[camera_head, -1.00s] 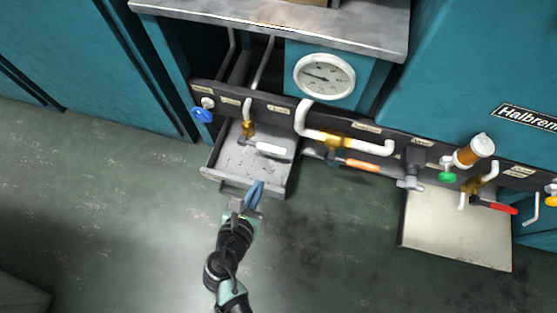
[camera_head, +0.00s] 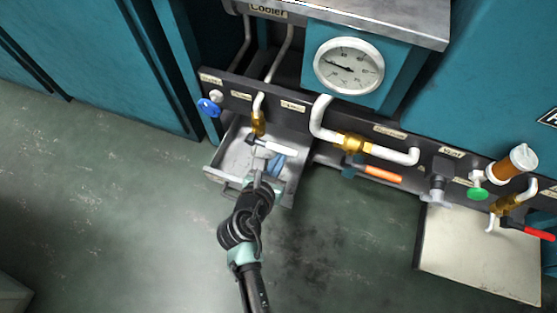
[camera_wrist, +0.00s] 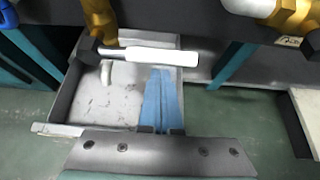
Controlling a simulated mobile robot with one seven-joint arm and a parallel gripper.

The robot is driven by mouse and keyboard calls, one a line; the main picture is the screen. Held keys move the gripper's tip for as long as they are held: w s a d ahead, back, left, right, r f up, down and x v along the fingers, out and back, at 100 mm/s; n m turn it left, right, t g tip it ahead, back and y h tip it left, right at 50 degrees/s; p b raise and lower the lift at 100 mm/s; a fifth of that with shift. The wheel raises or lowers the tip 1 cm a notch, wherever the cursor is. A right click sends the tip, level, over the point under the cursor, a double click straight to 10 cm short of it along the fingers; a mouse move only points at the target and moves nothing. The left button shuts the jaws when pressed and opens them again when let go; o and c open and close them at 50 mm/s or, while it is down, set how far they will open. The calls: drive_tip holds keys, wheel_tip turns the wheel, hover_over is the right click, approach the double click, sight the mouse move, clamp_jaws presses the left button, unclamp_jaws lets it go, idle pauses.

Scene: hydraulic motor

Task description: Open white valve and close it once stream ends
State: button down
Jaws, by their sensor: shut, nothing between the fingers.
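The white valve handle (camera_head: 278,149) juts to the right from a brass valve body (camera_head: 258,123) under the black panel at the left. It also shows in the wrist view (camera_wrist: 150,55), lying nearly level above the tray, with the brass body (camera_wrist: 98,18) at its left end. My gripper (camera_head: 277,163) is over the metal tray, just in front of and below the handle in the picture. Its blue fingers (camera_wrist: 162,100) are together and empty, their tips close to the handle's right part. I cannot tell whether they touch it. No stream shows at the spout.
An open metal drip tray (camera_head: 231,158) sits below the valve. A blue knob (camera_head: 208,107) is at the left, an orange-handled valve (camera_head: 380,173) to the right. The floor in front is clear.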

drive_tip(key=shift+r, duration=0.3)
drive_tip(key=shift+r, duration=0.1)
drive_tip(key=shift+r+p, duration=0.25)
drive_tip(key=shift+p, duration=0.6)
drive_tip(key=shift+r+n+h+p, duration=0.2)
drive_tip(key=shift+n+h+p, duration=0.1)
drive_tip(key=shift+h+p, duration=0.15)
